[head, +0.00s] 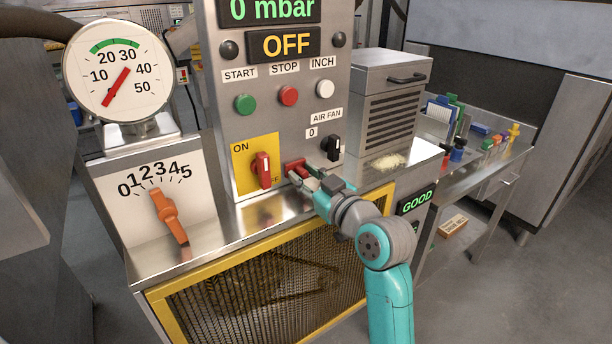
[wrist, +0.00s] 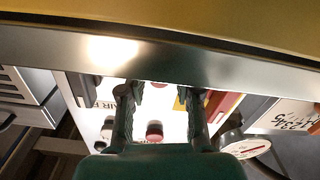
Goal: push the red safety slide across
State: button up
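A small red block (head: 295,165), which looks like the safety slide, sits low on the grey control panel, right of the yellow ON/OFF plate. My gripper (head: 300,175) reaches in from the right with its fingertips at this block; I cannot tell whether they touch it. In the wrist view my gripper (wrist: 160,90) has its two fingers well apart, with nothing seen held between them. There the view is upside down, and I cannot make out the slide for certain.
A red rotary handle (head: 262,170) stands close left of my fingertips. A black air fan knob (head: 331,147) is close on the right. Green, red and white buttons are above. A metal ledge (head: 250,213) runs below the panel. An orange lever (head: 169,216) is further left.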

grip_shut()
jog(key=shift+a, duration=0.1)
jog(key=shift+s+a, duration=0.65)
jog(key=shift+a, duration=0.2)
jog(key=shift+s+a, duration=0.6)
jog(key=shift+a, duration=0.25)
jog(key=shift+o, duration=2.4)
grip_release()
jog(key=shift+a, duration=0.1)
